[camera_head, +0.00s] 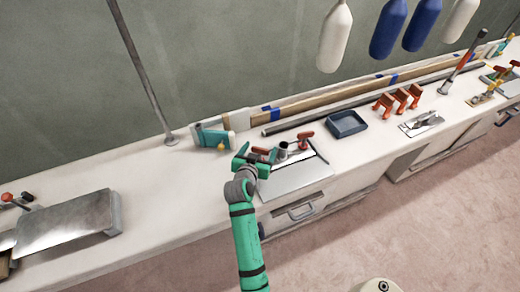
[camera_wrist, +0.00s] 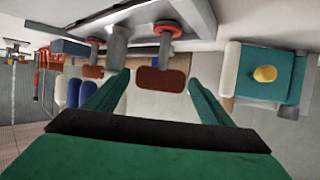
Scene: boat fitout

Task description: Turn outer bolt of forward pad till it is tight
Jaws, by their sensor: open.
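A metal pad (camera_head: 297,176) lies on the white bench, with a short grey post (camera_head: 283,149) standing on it. A red bolt handle (camera_head: 306,135) stands right of the post. Another red handle (camera_head: 260,150) shows partly at my gripper (camera_head: 257,157), left of the post. In the wrist view, a red handle (camera_wrist: 161,79) sits between the tips of my open gripper (camera_wrist: 158,86), with gaps to both fingers. The second handle (camera_wrist: 93,71) is beyond the post (camera_wrist: 117,46). I cannot tell from the pictures how tight either bolt is.
A teal block with a yellow knob (camera_head: 211,138) stands left of the pad. A blue tray (camera_head: 346,124) and orange clamps (camera_head: 398,98) are to the right. A long grey pipe (camera_head: 345,106) lies behind. The bench left of my gripper is clear up to a metal plate (camera_head: 68,223).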

